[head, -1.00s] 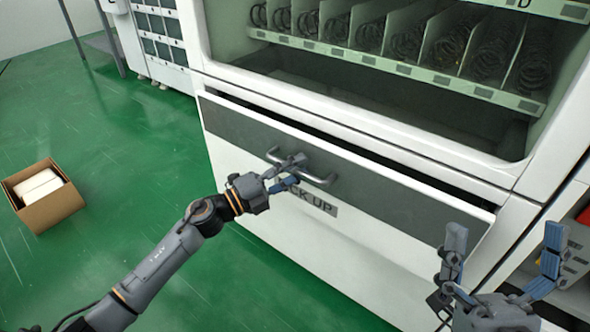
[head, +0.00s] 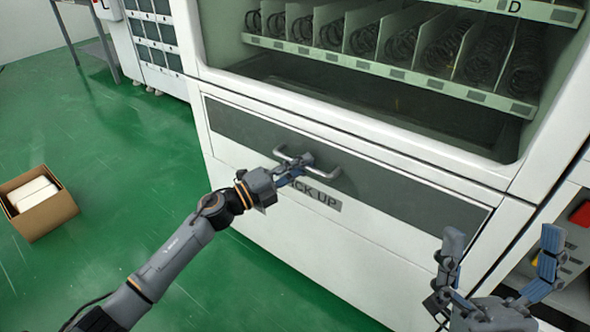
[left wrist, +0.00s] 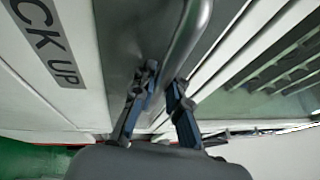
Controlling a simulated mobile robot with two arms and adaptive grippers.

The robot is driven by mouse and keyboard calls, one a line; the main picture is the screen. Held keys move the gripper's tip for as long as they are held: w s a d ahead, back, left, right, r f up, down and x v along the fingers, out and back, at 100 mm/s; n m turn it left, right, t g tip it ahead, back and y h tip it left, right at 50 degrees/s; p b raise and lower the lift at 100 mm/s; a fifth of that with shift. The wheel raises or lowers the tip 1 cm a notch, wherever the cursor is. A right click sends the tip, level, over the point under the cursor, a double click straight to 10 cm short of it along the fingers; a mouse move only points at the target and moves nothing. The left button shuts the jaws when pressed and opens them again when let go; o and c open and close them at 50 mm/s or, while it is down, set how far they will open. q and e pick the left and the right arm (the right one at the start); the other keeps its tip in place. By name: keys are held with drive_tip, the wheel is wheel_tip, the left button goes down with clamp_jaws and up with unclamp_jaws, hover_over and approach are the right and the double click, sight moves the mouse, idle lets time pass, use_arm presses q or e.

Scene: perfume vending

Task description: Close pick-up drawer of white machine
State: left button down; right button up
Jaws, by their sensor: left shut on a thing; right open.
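The white machine (head: 190,120) has a pick-up drawer (head: 400,192) with a dark grey band, a "PICK UP" label and a metal bar handle. The drawer front now sits about flush with the machine body, with only a thin seam along its top. My left gripper (head: 300,167) is shut on the drawer handle (head: 325,172), near its left part. In the left wrist view the handle (left wrist: 186,38) runs between the fingers (left wrist: 162,95). My right gripper (head: 500,258) is open and empty, in front of the drawer's lower right.
Above the drawer is the machine's dark bay with a shelf of coils (head: 400,45). An open cardboard box (head: 45,215) stands on the green floor at left. Another machine with a red part (head: 580,213) stands at right.

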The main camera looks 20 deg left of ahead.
use_arm(q)
drive_tip(key=c, duration=1.7)
unclamp_jaws()
drive_tip(key=shift+w+a+r, duration=0.1)
drive_tip(key=shift+w, duration=0.05)
drive_tip(key=o, duration=0.4)
drive_tip(key=shift+w, duration=0.1)
drive_tip(key=shift+c, duration=0.2)
drive_tip(key=v, duration=1.2)
drive_tip(key=shift+d, duration=0.25)
